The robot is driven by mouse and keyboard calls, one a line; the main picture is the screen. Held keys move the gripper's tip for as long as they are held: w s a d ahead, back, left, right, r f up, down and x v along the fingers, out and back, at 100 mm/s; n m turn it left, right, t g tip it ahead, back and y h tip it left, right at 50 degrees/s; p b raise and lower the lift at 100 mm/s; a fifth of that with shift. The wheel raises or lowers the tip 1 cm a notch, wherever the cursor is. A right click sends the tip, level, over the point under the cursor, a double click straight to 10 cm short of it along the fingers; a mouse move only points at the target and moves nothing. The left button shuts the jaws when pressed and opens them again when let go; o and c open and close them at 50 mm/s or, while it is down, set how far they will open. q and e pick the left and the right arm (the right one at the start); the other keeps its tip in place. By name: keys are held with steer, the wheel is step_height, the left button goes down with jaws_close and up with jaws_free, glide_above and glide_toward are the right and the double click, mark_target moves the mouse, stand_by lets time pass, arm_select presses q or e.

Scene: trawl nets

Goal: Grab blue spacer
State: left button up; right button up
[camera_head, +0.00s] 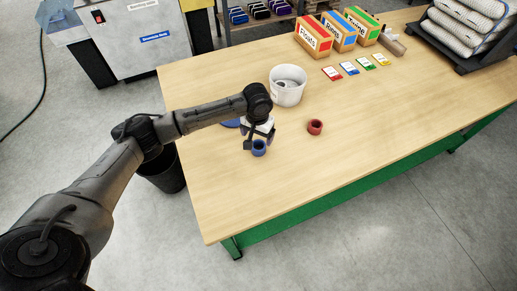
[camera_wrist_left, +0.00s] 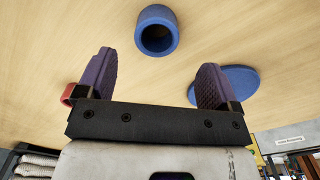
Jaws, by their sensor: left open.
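The blue spacer (camera_head: 259,149) is a short, thick-walled ring standing on the wooden table, just below my left gripper in the head view. In the left wrist view the blue spacer (camera_wrist_left: 157,46) shows whole, its hole facing the camera, past the fingertips and in line with the gap between them. My left gripper (camera_head: 258,139) is open and empty; its purple-padded fingers (camera_wrist_left: 156,62) stand wide apart in the wrist view. The spacer's contact with the fingers is not visible. My right gripper is in neither view.
A red ring (camera_head: 315,127) lies right of the gripper. A flat blue disc (camera_head: 231,123) lies behind it, partly hidden by my arm. A white bucket (camera_head: 287,94) stands farther back. Labelled boxes (camera_head: 314,37) and coloured cards line the far side. The table's front right is clear.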

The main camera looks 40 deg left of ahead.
mark_target(258, 146)
arm_select(q)
steer(key=shift+f, duration=0.95)
steer(key=shift+d+f+b, duration=0.2)
steer(key=shift+f+b, duration=0.8)
steer(key=shift+f, duration=1.55)
steer(key=shift+c, duration=0.3)
steer(key=c, duration=0.8)
steer(key=shift+c, duration=0.7)
